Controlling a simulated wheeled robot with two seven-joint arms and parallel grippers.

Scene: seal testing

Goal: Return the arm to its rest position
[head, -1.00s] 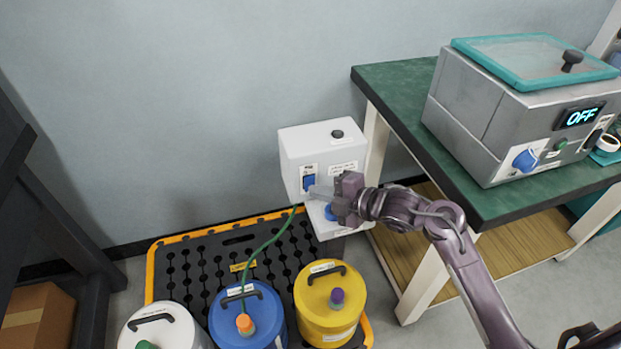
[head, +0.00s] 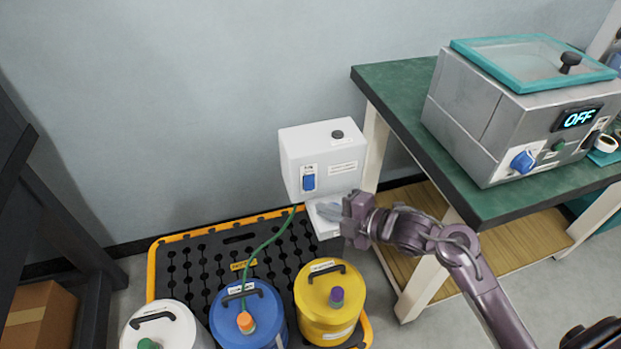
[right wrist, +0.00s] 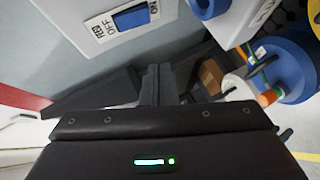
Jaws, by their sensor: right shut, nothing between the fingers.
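My right gripper (head: 325,211) is shut and empty. In the head view it hangs just in front of the lower part of the white box-shaped unit (head: 312,146) and hides part of its base; I cannot tell whether it touches it. The unit has a blue switch (head: 308,183), which is clear of the gripper. In the right wrist view the closed fingers (right wrist: 156,84) point away with nothing between them, and the blue switch (right wrist: 131,19) with ON/OFF marking shows at the upper left. My left gripper is not in view.
A green-topped table (head: 400,85) with a grey machine (head: 480,118) reading OFF stands right. Below, a black spill pallet (head: 190,265) with a yellow rim bears white (head: 165,330), blue (head: 262,312) and yellow (head: 318,308) drums. A green hose (head: 262,248) runs from the unit to the blue drum.

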